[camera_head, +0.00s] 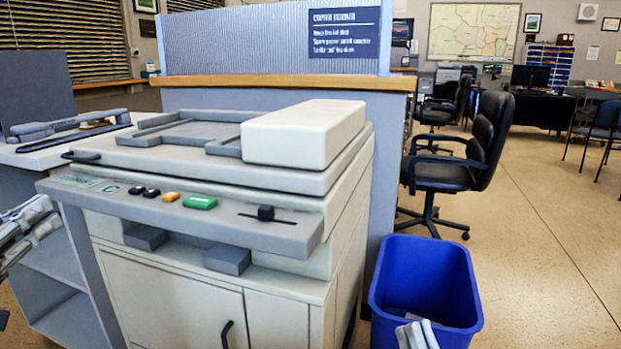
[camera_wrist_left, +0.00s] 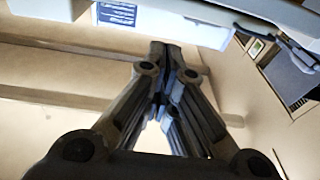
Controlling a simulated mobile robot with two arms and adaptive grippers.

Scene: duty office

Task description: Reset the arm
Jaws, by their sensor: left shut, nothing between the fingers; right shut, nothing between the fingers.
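My left gripper (camera_head: 30,228) shows at the left edge of the head view, beside the copier's front left corner and apart from its control panel. In the left wrist view its fingers (camera_wrist_left: 166,62) are shut with nothing between them. My right gripper (camera_head: 417,335) shows only as light fingertips at the bottom edge of the head view, in front of the blue bin. It is shut and holds nothing. The rest of my right arm is out of view.
A large copier (camera_head: 180,312) fills the middle left. A blue bin (camera_head: 425,262) stands to its right. A side table (camera_head: 55,153) with a stapler-like device (camera_head: 65,128) is at the left. An office chair (camera_head: 465,150) stands behind the bin. Open floor (camera_head: 545,240) lies at the right.

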